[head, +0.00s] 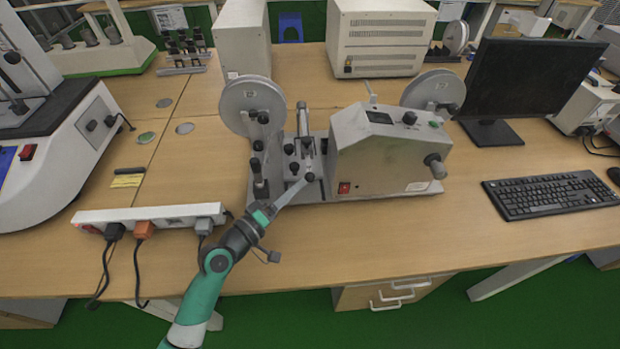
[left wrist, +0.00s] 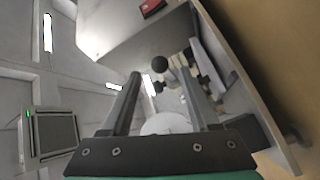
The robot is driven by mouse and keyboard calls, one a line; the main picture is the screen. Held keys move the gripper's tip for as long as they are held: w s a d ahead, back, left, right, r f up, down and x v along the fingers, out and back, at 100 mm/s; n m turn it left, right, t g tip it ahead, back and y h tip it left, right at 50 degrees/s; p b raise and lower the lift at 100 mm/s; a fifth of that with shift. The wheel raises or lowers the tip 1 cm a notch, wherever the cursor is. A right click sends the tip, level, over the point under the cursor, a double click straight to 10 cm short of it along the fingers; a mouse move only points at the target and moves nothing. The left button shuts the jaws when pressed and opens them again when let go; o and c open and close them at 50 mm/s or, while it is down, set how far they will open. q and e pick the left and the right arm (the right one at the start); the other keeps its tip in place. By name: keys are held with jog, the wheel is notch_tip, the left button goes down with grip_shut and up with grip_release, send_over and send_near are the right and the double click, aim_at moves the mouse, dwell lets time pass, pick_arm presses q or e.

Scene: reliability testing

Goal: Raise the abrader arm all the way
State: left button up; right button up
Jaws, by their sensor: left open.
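The abrasion tester (head: 385,155) stands on the wooden desk, a grey box with a red switch and a mechanism on its left side. A dark ball knob (head: 310,177) sits at the front of that mechanism; it looks like the abrader arm's handle, but the arm behind it is partly hidden. My left gripper (head: 306,181) reaches in from the front with its fingers at the knob. In the left wrist view, the open fingers (left wrist: 162,72) stand either side of the ball knob (left wrist: 160,63); contact is not clear. My right gripper is out of view.
A power strip (head: 150,214) with plugs lies to the left of my arm. A reel (head: 252,105) stands at the tester's left and another (head: 433,92) behind it. A monitor (head: 530,80) and keyboard (head: 550,195) are at right.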

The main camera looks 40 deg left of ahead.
aim_at(310, 177)
pick_arm(q)
jog(key=w+b, duration=0.1)
jog(key=w, duration=0.5)
jog(key=shift+w+a, duration=0.15)
jog(key=shift+w, duration=0.05)
grip_shut()
dwell(1.0)
